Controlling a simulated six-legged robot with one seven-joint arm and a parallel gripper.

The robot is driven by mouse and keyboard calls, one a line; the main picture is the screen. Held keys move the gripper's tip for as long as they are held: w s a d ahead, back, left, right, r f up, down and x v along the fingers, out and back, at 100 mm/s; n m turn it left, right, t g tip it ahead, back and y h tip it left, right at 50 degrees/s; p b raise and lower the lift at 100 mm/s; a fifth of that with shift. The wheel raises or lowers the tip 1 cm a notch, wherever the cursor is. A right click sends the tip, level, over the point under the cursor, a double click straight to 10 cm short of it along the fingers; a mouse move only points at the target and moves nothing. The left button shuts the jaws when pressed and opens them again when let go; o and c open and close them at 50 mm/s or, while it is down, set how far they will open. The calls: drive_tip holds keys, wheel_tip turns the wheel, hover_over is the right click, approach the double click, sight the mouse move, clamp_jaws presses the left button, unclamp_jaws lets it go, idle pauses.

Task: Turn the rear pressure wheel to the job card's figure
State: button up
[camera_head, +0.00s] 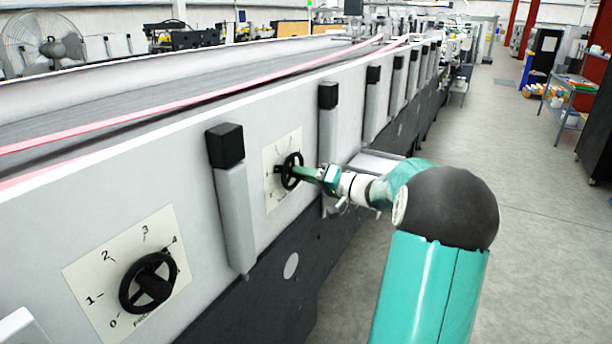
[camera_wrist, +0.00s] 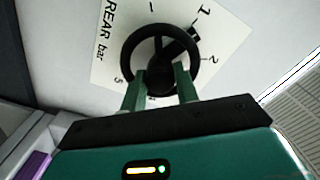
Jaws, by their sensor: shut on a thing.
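The rear pressure wheel (camera_head: 291,171) is a small black handwheel on a white dial plate (camera_head: 270,197) on the machine's grey side wall. My gripper (camera_head: 303,173) is at this wheel. In the wrist view the wheel (camera_wrist: 160,74) fills the upper middle, and its plate (camera_wrist: 108,38) reads "REAR bar". My two green fingers (camera_wrist: 160,84) are shut on the wheel's lower part, one on each side of the hub. A black pointer (camera_wrist: 194,36) sticks out at upper right, between figures that look like 1 and 2. Some figures are partly hidden. I cannot make out a job card.
A second black wheel (camera_head: 128,297) on a 0-to-4 dial is nearer, at lower left. A grey post with a black cap (camera_head: 225,145) stands between the two dials. A small ledge (camera_head: 377,162) sits beyond my gripper. The floor (camera_head: 520,170) at right is clear.

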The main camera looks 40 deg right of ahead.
drive_tip(key=m, duration=2.7)
drive_tip(key=shift+d, duration=0.1)
drive_tip(key=shift+m, duration=0.4)
drive_tip(key=o, duration=1)
drive_tip(key=shift+c, duration=0.2)
drive_tip(key=shift+s, duration=0.1)
drive_tip(key=v, duration=1.3)
drive_tip(key=shift+s+d, duration=0.2)
drive_tip(key=shift+s, duration=0.05)
